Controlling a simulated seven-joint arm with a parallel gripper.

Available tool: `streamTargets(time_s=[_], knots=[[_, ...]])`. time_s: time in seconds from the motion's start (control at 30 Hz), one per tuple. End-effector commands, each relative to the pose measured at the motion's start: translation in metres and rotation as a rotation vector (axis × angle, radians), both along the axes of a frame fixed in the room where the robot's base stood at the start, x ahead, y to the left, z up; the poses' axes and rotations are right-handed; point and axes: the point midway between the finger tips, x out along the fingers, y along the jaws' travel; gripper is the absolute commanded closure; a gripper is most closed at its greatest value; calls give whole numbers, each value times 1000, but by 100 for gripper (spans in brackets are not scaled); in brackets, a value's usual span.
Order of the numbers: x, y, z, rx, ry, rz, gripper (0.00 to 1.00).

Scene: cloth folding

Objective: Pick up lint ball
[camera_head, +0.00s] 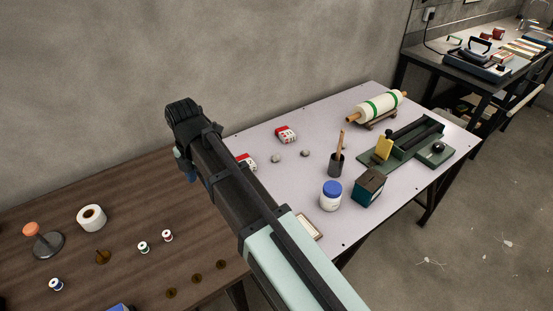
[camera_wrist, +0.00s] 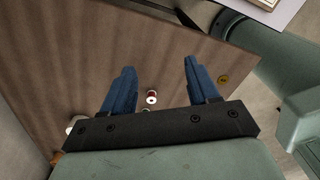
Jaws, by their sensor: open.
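Two small grey balls that look like lint balls lie on the pale table, one on the left (camera_head: 276,159) and one on the right (camera_head: 305,153). Neither shows in the wrist view. My gripper (camera_wrist: 160,66) is open and empty, with two blue fingers apart, above the brown wooden table. In the head view my arm reaches up to the left of the balls, and its fingers are mostly hidden. A red-trimmed spool (camera_wrist: 151,97) shows between the fingers in the wrist view, on the tabletop below.
The pale table (camera_head: 345,105) also holds red-and-white boxes (camera_head: 286,134), a blue-lidded jar (camera_head: 331,195), a dark pot (camera_head: 336,165) with sticks, a green box (camera_head: 369,187) and a roller (camera_head: 380,106). The brown table (camera_head: 140,190) holds a tape roll (camera_head: 91,218) and spools.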

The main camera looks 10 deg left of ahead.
Motion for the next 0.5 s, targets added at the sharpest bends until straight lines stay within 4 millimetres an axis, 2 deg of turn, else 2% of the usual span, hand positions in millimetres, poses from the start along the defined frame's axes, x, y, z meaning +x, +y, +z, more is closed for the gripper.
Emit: streamTargets(time_s=[0.03,0.5], knots=[[21,-13,-3,-5,5,-36,40],[184,-125,-33,-37,47,-311,40]])
